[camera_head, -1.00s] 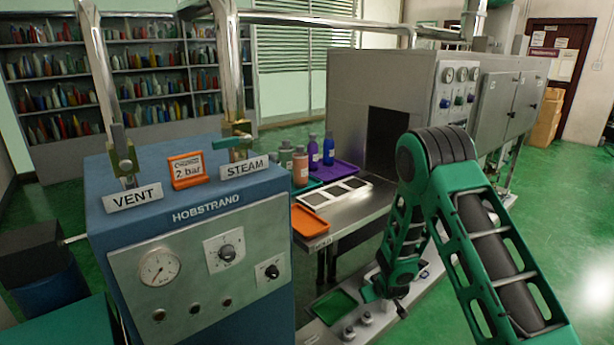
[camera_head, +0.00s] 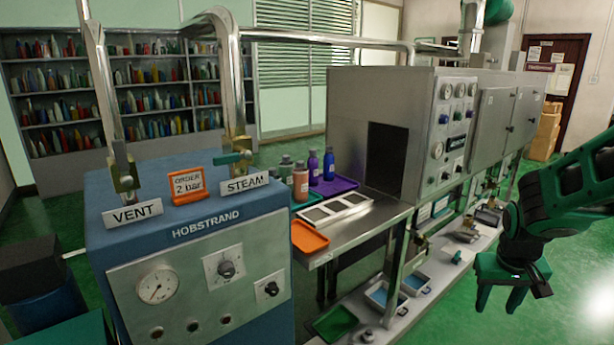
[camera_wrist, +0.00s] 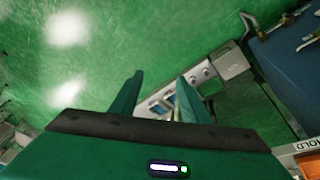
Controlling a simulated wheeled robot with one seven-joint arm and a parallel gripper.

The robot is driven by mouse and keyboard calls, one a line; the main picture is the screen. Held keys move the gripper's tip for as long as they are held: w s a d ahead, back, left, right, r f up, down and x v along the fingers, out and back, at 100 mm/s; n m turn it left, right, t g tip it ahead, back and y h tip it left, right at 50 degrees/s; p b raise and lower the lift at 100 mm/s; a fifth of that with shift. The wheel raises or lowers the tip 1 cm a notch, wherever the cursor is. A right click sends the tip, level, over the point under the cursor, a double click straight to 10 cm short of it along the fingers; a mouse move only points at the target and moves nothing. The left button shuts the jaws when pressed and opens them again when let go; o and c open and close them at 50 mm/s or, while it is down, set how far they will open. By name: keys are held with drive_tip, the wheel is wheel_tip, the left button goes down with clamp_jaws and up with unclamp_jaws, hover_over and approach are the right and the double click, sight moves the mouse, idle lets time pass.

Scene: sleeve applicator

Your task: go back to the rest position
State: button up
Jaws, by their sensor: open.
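My gripper (camera_head: 500,297) is at the right of the head view, on my green arm, over the green floor in front of the lower shelf. Its two fingers point down and stand apart, with nothing between them. In the wrist view the two green fingers (camera_wrist: 155,98) are also apart and empty. Past them, the floor and part of the lower shelf with small blue trays show. No object touches the gripper.
The blue steam unit (camera_head: 190,250) stands front left. The steel machine (camera_head: 400,130) has a table with bottles (camera_head: 313,168) and an orange tray (camera_head: 309,237). A low shelf (camera_head: 440,285) holds trays and fittings. Green floor (camera_head: 570,315) is clear at the right.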

drive_tip(key=s+a+r+m+g+y, duration=0.1)
drive_tip(key=s+r, duration=0.2)
drive_tip(key=s, duration=0.8)
drive_tip(key=s+r+m+g+y, duration=0.1)
drive_tip(key=s+r+m, duration=0.1)
drive_tip(key=s, duration=1)
drive_tip(key=shift+a+r+m, duration=0.3)
drive_tip(key=shift+a+r, duration=0.05)
drive_tip(key=shift+r, duration=0.4)
drive_tip(key=shift+w, duration=0.1)
drive_tip(key=shift+w+f+g, duration=0.25)
drive_tip(key=shift+w+g, duration=0.05)
drive_tip(key=shift+w, duration=0.3)
